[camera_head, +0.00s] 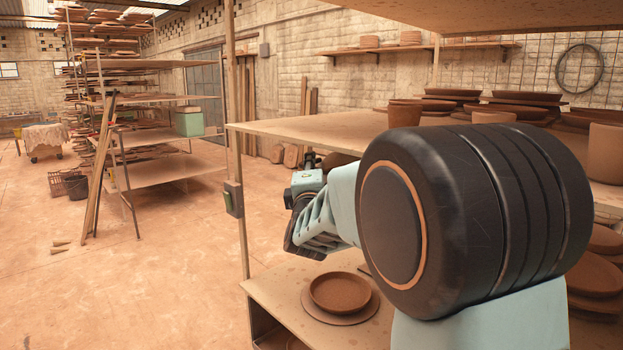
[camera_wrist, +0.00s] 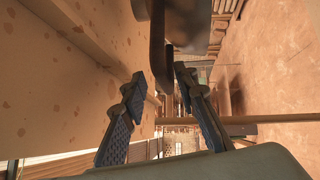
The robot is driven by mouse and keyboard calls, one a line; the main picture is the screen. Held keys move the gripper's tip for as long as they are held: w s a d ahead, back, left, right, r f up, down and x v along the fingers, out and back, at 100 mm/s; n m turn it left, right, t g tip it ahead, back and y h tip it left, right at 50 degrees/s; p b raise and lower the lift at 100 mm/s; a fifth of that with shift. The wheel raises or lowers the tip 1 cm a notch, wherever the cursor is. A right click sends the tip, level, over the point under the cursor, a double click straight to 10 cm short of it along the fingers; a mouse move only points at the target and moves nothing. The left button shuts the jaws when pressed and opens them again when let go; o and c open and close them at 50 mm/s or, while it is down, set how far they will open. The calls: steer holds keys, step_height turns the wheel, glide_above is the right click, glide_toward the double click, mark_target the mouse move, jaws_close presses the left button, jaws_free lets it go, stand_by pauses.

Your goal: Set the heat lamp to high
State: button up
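My gripper (camera_head: 300,236) is left of my arm's large dark joint, in front of the rack's left side and above its lower shelf. The wrist view shows its two ridged fingers (camera_wrist: 159,82) apart, with nothing clearly held between them. A small grey-green box (camera_head: 233,198) is fixed to the rack's front left post, left of my gripper and apart from it. I cannot tell whether it is the lamp's control, and no setting is readable. No heat lamp can be clearly identified. A dark shape (camera_wrist: 160,35) beyond the fingertips in the wrist view is unclear.
The rack's middle shelf (camera_head: 290,130) holds brown pots and plates. A brown dish (camera_head: 339,292) sits on its lower shelf. A speckled board (camera_wrist: 50,75) runs close along the left of the wrist view. Open floor (camera_head: 130,270) lies to the left.

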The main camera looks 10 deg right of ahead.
steer(key=v, duration=1.1)
steer(key=shift+d, duration=0.1)
